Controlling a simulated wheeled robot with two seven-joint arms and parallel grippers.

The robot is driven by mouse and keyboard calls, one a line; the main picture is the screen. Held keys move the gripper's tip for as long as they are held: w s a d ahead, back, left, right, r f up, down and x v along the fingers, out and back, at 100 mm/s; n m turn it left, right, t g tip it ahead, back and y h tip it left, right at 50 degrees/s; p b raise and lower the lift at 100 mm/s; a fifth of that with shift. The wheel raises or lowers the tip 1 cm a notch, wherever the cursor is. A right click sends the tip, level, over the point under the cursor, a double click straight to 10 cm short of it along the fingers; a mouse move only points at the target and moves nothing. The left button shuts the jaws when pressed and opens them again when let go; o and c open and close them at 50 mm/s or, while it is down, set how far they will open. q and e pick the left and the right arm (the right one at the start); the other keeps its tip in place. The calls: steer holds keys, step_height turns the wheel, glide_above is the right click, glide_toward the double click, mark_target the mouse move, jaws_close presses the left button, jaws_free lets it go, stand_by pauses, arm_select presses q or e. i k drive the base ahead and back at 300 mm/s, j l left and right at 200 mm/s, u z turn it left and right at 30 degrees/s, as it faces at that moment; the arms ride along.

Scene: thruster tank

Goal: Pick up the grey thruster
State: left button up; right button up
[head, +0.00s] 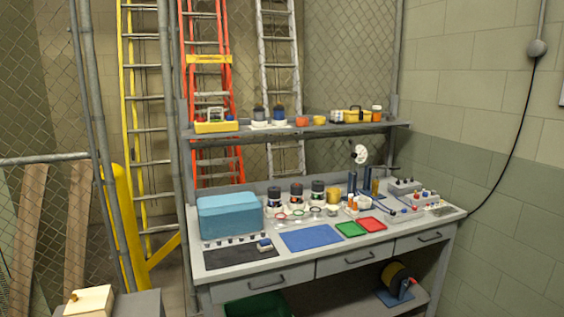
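Neither of my grippers is in view. I cannot pick out the grey thruster for sure; the things on the workbench (330,262) are small. A small grey-and-blue piece (265,245) lies on the dark mat (226,259) at the bench's front left. A blue, box-like tank (230,222) stands behind that mat. Several dark jars with pale bands, one of them here (296,193), stand in a row right of the tank. A pale round head (359,154) rises above dark upright cylinders at the back right.
A blue mat (311,238), a green tray (351,230) and a red tray (371,225) lie along the bench front. Grey devices (404,187) crowd its right end. A shelf (345,128) with small items overhangs the back. A cream box (90,301) sits low at left.

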mark_target(258, 111)
steer(key=i+u, duration=0.15)
steer(key=i, duration=0.35)
steer(key=i+l+u, duration=0.1)
steer(key=i, duration=0.4)
steer(key=i+l, duration=0.4)
steer(key=l, duration=0.15)
steer(key=i+l, duration=0.4)
steer(key=l, duration=0.15)
